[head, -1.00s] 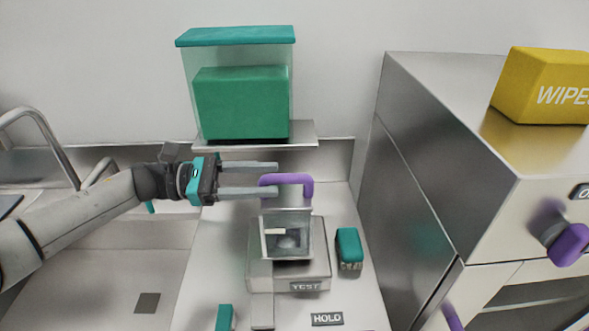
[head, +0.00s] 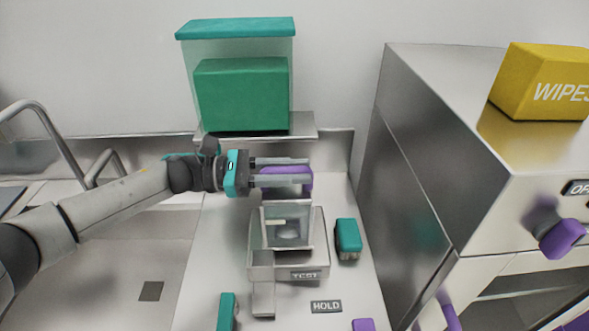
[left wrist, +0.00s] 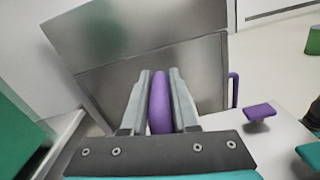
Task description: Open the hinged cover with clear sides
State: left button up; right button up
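The cover with clear sides (head: 287,237) is a small box on a metal unit labelled TEST (head: 290,262). It looks down in place; its hinge is not clearly visible. A purple handle (head: 300,178) shows above its back edge. My left gripper (head: 308,170) comes in from the left at the handle. In the left wrist view, the gripper (left wrist: 160,85) has one finger on each side of the purple handle (left wrist: 160,105), close against it. The fingers hide part of the handle in the head view. My right gripper is not in view.
A teal-lidded clear bin (head: 237,32) holding a green block stands on a shelf behind. A tall metal cabinet (head: 425,150) with a yellow WIPES box (head: 540,85) is on the right. A teal block (head: 347,236) sits right of the unit. A sink faucet (head: 55,130) is at left.

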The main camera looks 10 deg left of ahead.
pick_arm(q)
grip_shut()
jog(key=shift+w+r, duration=0.1)
dwell(0.8)
